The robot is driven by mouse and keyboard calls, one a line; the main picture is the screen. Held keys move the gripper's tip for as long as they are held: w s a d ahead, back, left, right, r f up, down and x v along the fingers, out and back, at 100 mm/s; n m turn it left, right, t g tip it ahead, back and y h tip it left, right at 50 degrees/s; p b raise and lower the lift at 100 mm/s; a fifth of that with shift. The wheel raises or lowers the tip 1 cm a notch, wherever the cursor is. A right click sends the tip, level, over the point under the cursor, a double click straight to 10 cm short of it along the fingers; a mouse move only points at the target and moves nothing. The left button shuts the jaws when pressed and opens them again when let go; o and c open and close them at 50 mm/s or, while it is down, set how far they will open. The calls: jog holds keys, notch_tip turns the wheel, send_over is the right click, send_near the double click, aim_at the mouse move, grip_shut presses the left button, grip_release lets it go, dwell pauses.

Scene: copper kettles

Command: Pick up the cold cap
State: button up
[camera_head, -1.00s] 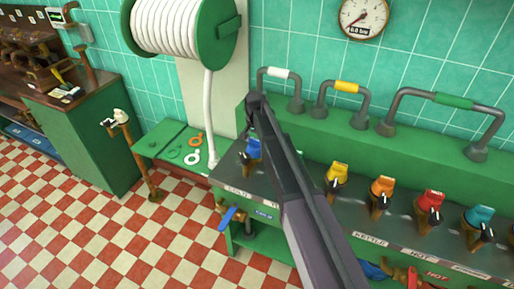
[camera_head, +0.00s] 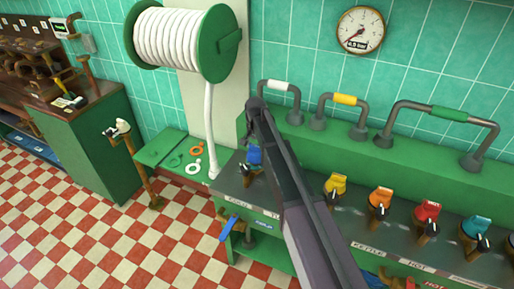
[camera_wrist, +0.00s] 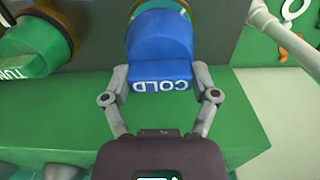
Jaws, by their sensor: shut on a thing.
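The cold cap (camera_wrist: 160,45) is blue, with a tab lettered COLD in white. It fills the upper middle of the wrist view. My gripper (camera_wrist: 160,78) has one finger on each side of the lettered tab and is shut on it. In the head view the blue cap (camera_head: 254,156) shows at the left end of the row of coloured caps, just below my gripper (camera_head: 252,138), partly hidden by my arm. Brass shows below the cap. I cannot tell whether the cap is clear of its tap.
Yellow (camera_head: 336,185), orange (camera_head: 380,198), red (camera_head: 427,212) and teal (camera_head: 475,224) caps stand to the right. Grey pipe handles rise behind. A white hose (camera_head: 210,125) hangs left, above a green bench (camera_head: 160,155) with ring-shaped tags. A green cap (camera_wrist: 35,48) is at the wrist view's left.

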aim_at(256, 146)
jog(key=shift+r+p, duration=3.25)
jog(key=shift+r, duration=0.4)
jog(key=shift+s, duration=0.1)
